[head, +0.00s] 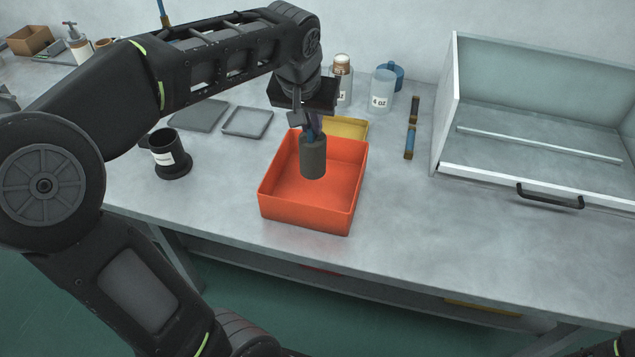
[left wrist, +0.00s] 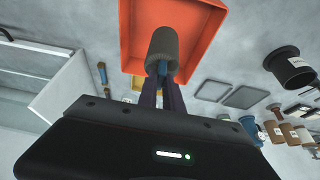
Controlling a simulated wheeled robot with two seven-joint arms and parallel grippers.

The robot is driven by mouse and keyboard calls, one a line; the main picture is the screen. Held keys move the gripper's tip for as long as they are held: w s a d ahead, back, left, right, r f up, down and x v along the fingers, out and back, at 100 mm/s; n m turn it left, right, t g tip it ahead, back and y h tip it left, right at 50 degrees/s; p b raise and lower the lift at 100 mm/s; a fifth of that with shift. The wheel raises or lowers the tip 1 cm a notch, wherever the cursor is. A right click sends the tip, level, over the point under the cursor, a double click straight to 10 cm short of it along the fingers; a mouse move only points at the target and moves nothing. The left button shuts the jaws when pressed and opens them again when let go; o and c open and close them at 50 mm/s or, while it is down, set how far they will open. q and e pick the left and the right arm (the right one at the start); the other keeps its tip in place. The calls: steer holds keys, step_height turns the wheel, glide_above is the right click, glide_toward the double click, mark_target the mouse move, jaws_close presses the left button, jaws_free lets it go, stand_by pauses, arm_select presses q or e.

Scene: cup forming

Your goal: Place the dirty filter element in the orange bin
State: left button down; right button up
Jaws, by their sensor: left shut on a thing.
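The dirty filter element is a dark grey cylinder (head: 313,157) with a blue top. My left gripper (head: 312,126) points down and is shut on its blue top. The filter is upright over the orange bin (head: 281,214), within its rim as seen from the head; I cannot tell whether it touches the floor. In the left wrist view the filter (left wrist: 162,46) sits between the two fingers (left wrist: 163,82), against the orange bin (left wrist: 128,40). My right gripper is not in view.
A black labelled cup (head: 170,158) stands left of the bin. Two flat grey trays (head: 247,121) and a yellow tray (head: 346,128) lie behind. Bottles (head: 381,92) stand at the back. A grey open-fronted cabinet (head: 540,120) with a black handle is at right.

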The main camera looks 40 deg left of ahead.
mark_target(312, 158)
arm_select(q)
step_height(312, 158, down, 6)
steer(key=shift+f+p, duration=0.1)
steer(key=shift+p, duration=0.2)
steer(key=shift+f, duration=0.1)
step_height(312, 158, down, 3)
steer(key=shift+f, duration=0.25)
steer(key=shift+f, duration=0.2)
steer(key=c, duration=1.5)
jaws_free()
